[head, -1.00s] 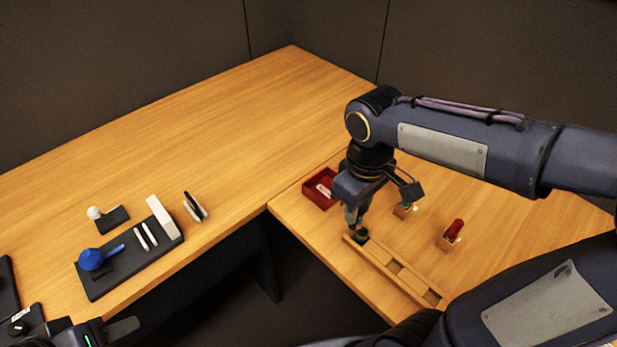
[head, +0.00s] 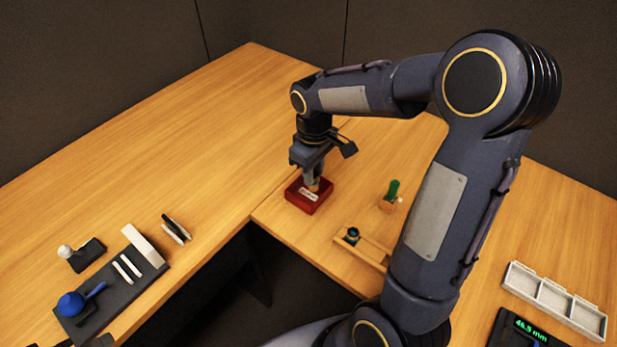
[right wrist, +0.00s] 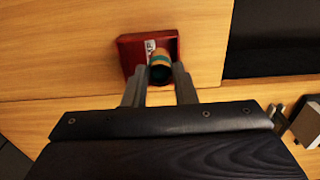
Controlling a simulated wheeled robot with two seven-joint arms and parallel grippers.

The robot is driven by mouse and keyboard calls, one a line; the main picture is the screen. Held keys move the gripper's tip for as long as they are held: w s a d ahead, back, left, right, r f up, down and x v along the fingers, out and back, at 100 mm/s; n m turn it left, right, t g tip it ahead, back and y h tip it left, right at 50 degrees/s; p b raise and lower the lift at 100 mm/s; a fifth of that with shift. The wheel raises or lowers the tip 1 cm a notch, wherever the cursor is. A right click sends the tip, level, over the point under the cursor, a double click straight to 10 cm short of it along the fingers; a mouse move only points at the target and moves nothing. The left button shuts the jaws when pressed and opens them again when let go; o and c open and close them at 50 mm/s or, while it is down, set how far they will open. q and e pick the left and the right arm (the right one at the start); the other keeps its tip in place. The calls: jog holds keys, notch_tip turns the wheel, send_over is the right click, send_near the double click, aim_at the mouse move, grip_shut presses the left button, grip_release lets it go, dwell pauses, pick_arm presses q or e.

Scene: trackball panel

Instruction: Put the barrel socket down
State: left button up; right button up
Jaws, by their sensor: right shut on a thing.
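I cannot tell whether the socket touches the tray floor. In the head view the fingers hide most of the socket.
A wooden rack (head: 372,252) holds a dark, green-ringed piece (head: 352,235). A green-handled item in a block (head: 391,194) stands behind. A pale divided tray (head: 555,300) and a display (head: 525,325) lie right. A dark mat (head: 150,278) with tools is left.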

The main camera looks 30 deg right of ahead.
jog(key=w+f, duration=0.3)
jog(key=f, duration=0.1)
jog(key=shift+w+d, duration=0.1)
jog(key=shift+d, duration=0.25)
jog(key=shift+f, duration=1.5)
jog(key=shift+f, duration=0.25)
jog(key=o, duration=1)
jog(key=shift+r, duration=0.1)
